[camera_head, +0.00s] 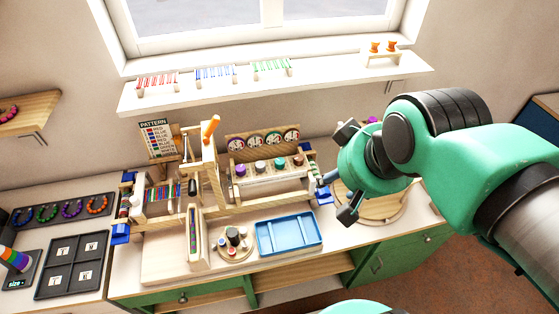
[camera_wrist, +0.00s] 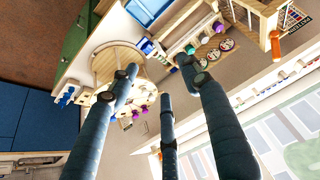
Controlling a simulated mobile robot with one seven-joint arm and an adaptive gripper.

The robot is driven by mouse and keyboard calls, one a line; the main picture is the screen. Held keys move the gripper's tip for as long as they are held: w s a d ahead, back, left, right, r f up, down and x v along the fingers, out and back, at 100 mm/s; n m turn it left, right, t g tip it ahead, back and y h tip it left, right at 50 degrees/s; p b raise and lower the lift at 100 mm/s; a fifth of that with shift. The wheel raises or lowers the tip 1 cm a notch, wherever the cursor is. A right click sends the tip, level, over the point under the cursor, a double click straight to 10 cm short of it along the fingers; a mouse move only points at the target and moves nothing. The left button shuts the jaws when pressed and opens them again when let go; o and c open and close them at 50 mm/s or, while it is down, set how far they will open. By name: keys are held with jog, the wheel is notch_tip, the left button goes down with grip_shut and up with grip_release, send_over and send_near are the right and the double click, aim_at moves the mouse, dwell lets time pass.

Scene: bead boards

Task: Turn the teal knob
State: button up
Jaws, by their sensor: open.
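A row of small knobs stands on a wooden rack (camera_head: 272,184) on the bench. The teal knob (camera_head: 279,163) looks dark and small, between a pale knob (camera_head: 260,166) and a brown-red knob (camera_head: 298,160); a purple knob (camera_head: 240,170) is at the left end. In the wrist view the teal knob (camera_wrist: 190,49) shows small near one fingertip. My gripper (camera_head: 332,180) is open and empty, right of the rack and apart from the knobs. Its dark fingers (camera_wrist: 158,80) are spread in the wrist view.
A round wooden board (camera_head: 385,211) lies beneath and right of my gripper. A blue tray (camera_head: 290,236) lies in front of the rack. A wooden frame with an orange handle (camera_head: 210,127) stands left. A shelf (camera_head: 335,81) runs above.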

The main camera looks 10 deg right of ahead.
jog(key=shift+w+r, duration=0.1)
jog(key=m+g+p, duration=0.6)
jog(key=m+p, duration=0.2)
jog(key=p, duration=0.4)
send_over(280, 161)
notch_tip(280, 161, down, 15)
jog(key=shift+w+r, duration=0.1)
jog(key=shift+r, duration=0.1)
jog(key=shift+f, duration=0.15)
notch_tip(280, 161, down, 14)
jog(key=shift+r, duration=0.25)
